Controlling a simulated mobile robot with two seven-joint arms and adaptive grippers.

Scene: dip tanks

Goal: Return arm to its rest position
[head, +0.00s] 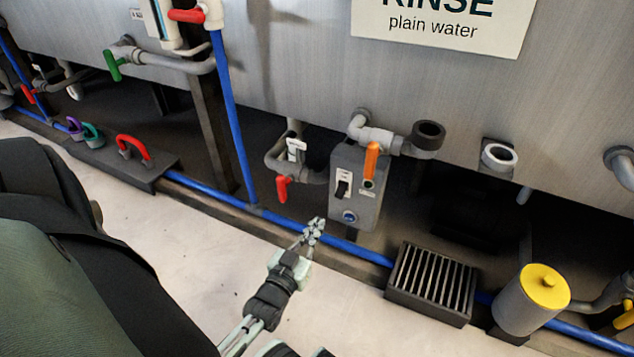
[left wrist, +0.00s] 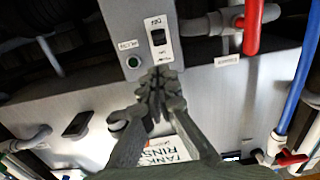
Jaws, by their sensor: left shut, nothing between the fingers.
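My left gripper (head: 314,228) is low in front of the tank, just left of and below the grey control box (head: 344,156). Its fingers are together and hold nothing. In the left wrist view the closed fingers (left wrist: 158,82) reach up to the middle of the picture. Beyond them is a grey panel with a black rocker switch (left wrist: 158,37) and a green button (left wrist: 134,62). I cannot tell whether the fingertips touch the panel. My right gripper is not in view.
A blue pipe (head: 226,115) runs down the tank's front. A slotted grate (head: 433,281) and a yellow-topped canister (head: 530,300) stand right of my gripper. The pale floor (head: 180,240) is open.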

